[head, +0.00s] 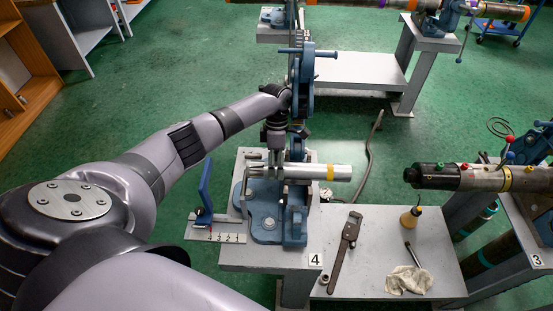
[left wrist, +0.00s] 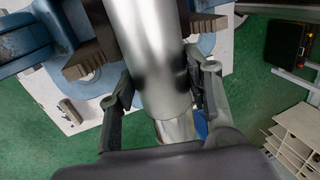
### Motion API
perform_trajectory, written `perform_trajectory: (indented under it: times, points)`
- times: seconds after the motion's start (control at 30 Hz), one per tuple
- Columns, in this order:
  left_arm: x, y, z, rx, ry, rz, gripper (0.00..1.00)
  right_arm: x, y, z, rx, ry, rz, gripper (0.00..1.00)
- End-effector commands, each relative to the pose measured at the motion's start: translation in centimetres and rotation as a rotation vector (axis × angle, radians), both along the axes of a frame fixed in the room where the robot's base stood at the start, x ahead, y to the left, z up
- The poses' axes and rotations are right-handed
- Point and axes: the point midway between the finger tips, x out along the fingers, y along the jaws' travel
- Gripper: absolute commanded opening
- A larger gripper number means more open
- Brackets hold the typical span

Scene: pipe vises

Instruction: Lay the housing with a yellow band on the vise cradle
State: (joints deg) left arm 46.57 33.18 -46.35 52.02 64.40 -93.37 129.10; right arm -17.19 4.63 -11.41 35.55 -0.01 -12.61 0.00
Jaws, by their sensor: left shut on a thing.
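The housing is a silver cylinder with a yellow band (head: 318,172); it lies level over the blue vise (head: 268,222) on the grey bench marked 4. Its banded end points right, past the vise. My left gripper (head: 276,158) comes down from above and is shut on the left part of the housing. In the left wrist view the housing (left wrist: 148,50) runs between the two fingers and between the toothed vise jaws (left wrist: 90,62). I cannot tell whether it touches the cradle beneath; the cylinder hides it. My right gripper is not in view.
A dark-ended pipe (head: 440,177) juts in from bench 3.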

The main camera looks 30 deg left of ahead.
Motion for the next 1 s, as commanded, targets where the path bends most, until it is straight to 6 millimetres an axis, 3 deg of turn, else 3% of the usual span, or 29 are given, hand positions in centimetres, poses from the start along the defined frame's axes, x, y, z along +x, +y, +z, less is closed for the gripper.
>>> perform_trajectory:
  times: [0.03, 0.07, 0.1, 0.4, 0.67, 0.87, 1.0]
  points:
    - [0.1, -0.1, 0.1, -0.003, -0.003, 0.0, 0.0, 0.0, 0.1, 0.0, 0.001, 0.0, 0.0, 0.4]
    - [0.1, -0.1, 0.1, -0.003, -0.003, 0.0, 0.47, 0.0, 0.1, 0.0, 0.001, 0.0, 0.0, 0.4]
    - [0.1, -0.1, 0.1, -0.002, -0.004, 0.0, 0.49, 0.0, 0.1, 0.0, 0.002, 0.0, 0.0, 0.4]
    - [0.0, 0.0, 0.0, 0.0, -0.001, 0.0, 0.69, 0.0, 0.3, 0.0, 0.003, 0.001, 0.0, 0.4]
    - [-0.1, 0.1, -0.2, 0.003, 0.003, 0.001, 0.69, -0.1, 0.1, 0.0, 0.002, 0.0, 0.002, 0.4]
    - [0.0, 0.1, 1.1, 0.002, 0.0, 0.0, 0.69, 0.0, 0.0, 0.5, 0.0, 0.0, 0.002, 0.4]
    - [0.1, 0.2, 0.4, 0.003, -0.002, -0.001, 0.69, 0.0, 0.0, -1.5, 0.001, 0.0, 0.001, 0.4]
